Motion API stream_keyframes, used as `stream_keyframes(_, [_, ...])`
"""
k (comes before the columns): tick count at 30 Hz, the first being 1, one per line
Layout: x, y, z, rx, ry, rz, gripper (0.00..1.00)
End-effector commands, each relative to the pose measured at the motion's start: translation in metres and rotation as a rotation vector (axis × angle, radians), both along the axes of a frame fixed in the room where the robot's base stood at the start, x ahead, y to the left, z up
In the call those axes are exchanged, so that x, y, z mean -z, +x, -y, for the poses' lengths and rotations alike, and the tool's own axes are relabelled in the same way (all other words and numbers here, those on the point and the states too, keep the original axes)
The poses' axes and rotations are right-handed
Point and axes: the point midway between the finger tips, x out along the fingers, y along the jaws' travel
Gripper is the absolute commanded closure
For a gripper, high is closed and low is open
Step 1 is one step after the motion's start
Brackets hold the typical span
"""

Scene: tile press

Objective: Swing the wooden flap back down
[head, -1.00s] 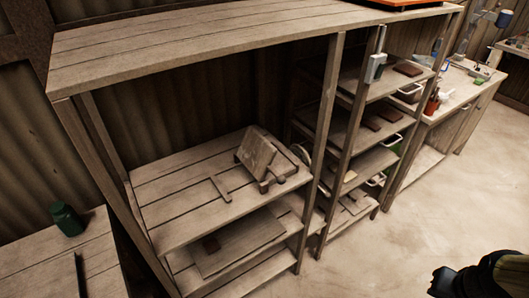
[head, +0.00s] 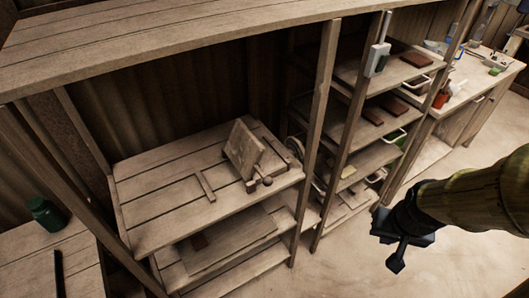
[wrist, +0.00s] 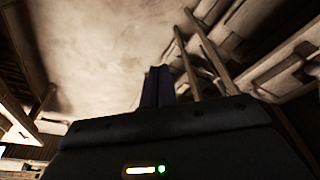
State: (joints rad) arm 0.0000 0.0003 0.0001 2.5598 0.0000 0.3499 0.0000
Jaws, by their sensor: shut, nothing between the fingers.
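The wooden flap (head: 245,150) is part of the tile press on the middle shelf of the large rack. It stands raised and tilted up above the press's wooden base (head: 268,148). A round knob (head: 267,181) shows at the press's front edge. My gripper (head: 397,266) is in front of the rack at the lower right, well apart from the press, with its fingers together and empty. In the wrist view my gripper's closed fingers (wrist: 157,87) point toward the pale floor and rack posts; the flap cannot be made out there.
A loose T-shaped wooden piece (head: 205,186) lies left of the press on the shelf (head: 150,215). A rack post (head: 316,120) stands right of the press, and the rack's top board (head: 170,45) hangs over it. Open floor (head: 350,270) lies in front.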

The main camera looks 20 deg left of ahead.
Motion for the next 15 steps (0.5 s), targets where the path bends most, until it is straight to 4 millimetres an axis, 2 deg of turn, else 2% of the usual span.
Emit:
stream_keyframes(10, [0.003,0.003,0.000,0.005,-0.001,0.006,1.00])
stream_keyframes(13, [0.012,0.016,-0.001,0.019,-0.004,0.027,1.00])
stream_keyframes(15, [0.024,0.031,-0.003,0.039,0.001,0.056,1.00])
